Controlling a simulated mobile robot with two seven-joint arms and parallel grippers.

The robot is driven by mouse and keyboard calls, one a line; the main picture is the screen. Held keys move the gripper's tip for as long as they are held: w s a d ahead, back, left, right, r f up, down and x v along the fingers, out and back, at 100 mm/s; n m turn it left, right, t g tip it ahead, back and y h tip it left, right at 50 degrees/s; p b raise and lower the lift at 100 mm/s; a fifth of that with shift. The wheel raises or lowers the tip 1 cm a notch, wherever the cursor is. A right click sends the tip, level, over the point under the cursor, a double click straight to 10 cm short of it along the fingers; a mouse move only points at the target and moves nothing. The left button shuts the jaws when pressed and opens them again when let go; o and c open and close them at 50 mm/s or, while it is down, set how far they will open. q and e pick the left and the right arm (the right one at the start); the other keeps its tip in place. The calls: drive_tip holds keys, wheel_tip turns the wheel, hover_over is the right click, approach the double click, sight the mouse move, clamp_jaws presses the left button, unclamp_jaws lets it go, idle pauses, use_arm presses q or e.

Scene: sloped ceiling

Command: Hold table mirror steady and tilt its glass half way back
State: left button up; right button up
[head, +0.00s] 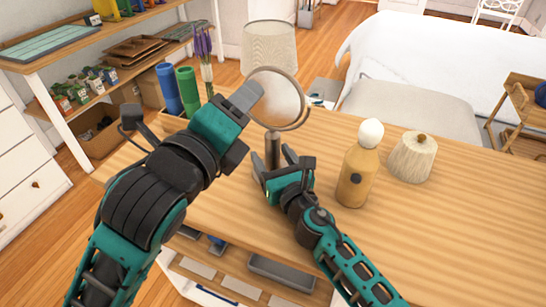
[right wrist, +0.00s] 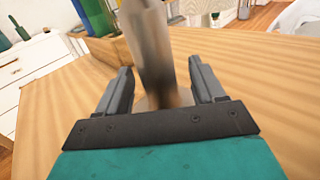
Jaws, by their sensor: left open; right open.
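The table mirror is a round glass (head: 277,98) in a thin rim on a dark upright stem (head: 272,148), standing on the wooden table. The glass is tilted a little. My left gripper (head: 248,95) is open at the left edge of the glass; its fingers overlap the rim, and I cannot tell whether they touch it. My right gripper (head: 272,168) is open low at the stem. In the right wrist view its two fingers (right wrist: 163,85) stand on either side of the blurred stem (right wrist: 151,50), with gaps showing. The mirror's base is mostly hidden.
A wooden bottle with a white ball top (head: 357,168) and a pale ribbed jar (head: 412,157) stand right of the mirror. Blue and green cylinders (head: 188,88) stand in a box behind left. A lamp (head: 268,46) is behind the mirror. The right tabletop is clear.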

drive_tip(key=shift+c, duration=0.2)
clamp_jaws()
idle(0.3)
